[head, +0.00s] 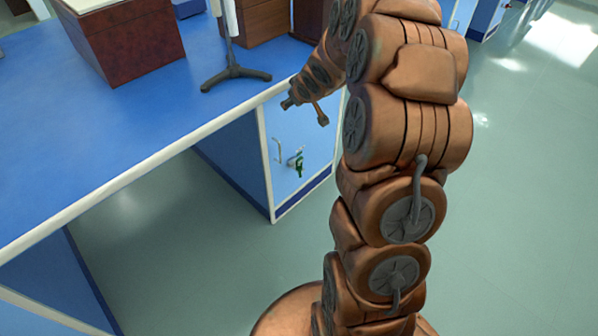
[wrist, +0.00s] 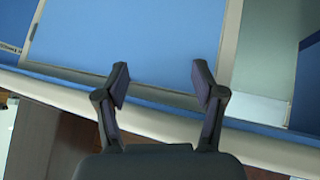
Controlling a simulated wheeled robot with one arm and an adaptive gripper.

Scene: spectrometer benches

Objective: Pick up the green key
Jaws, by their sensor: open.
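A small green key (head: 299,167) shows in the head view, low on the blue side panel of the bench, beside a small metallic fitting. It is too small to tell just how it sits there. My gripper (head: 305,107) is above it, near the bench's corner and the top of that panel, apart from the key. In the wrist view my gripper (wrist: 160,80) is open, with nothing between its fingers. The key does not show in the wrist view.
The blue bench top (head: 120,130) has a pale edge close to my arm. A dark stand base (head: 235,75) and a brown box (head: 125,40) stand on it. A metal handle (head: 278,149) is on the panel. The floor (head: 530,180) at right is clear.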

